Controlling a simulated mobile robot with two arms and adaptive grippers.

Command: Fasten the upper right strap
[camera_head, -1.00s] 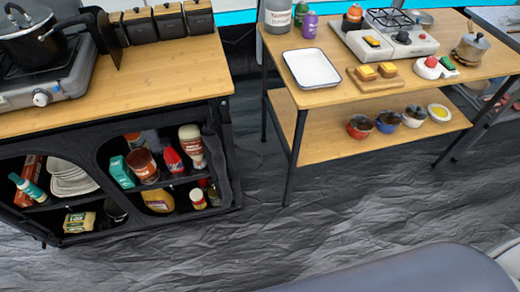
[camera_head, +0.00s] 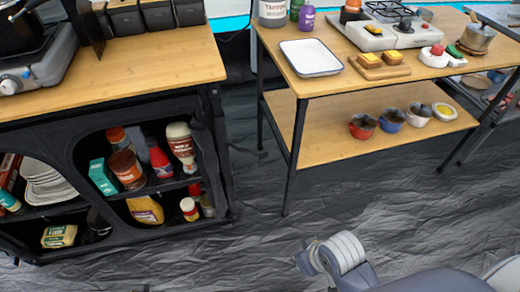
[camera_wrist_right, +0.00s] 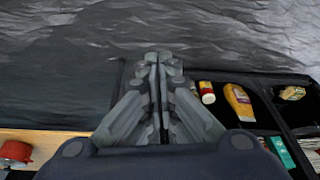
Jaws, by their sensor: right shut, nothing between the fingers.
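The black fabric cabinet (camera_head: 75,150) stands at the left of the head view with two open compartments. A dark flap (camera_head: 203,140) hangs along the right edge of its right compartment. I cannot make out the upper right strap clearly against this dark cloth. My right gripper (camera_wrist_right: 158,60) is shut and empty in the right wrist view, in front of the floor and the cabinet's edge. It does not touch the cabinet's contents there. In the head view only part of my arm shows at the bottom right. My left gripper is out of view.
Bottles and jars (camera_head: 150,170) fill the right compartment; plates (camera_head: 45,185) stand in the left one. A wooden table (camera_head: 330,88) with a white tray (camera_head: 310,57) and a lower shelf of bowls (camera_head: 391,118) stands at right. The grey floor (camera_head: 250,240) between is clear.

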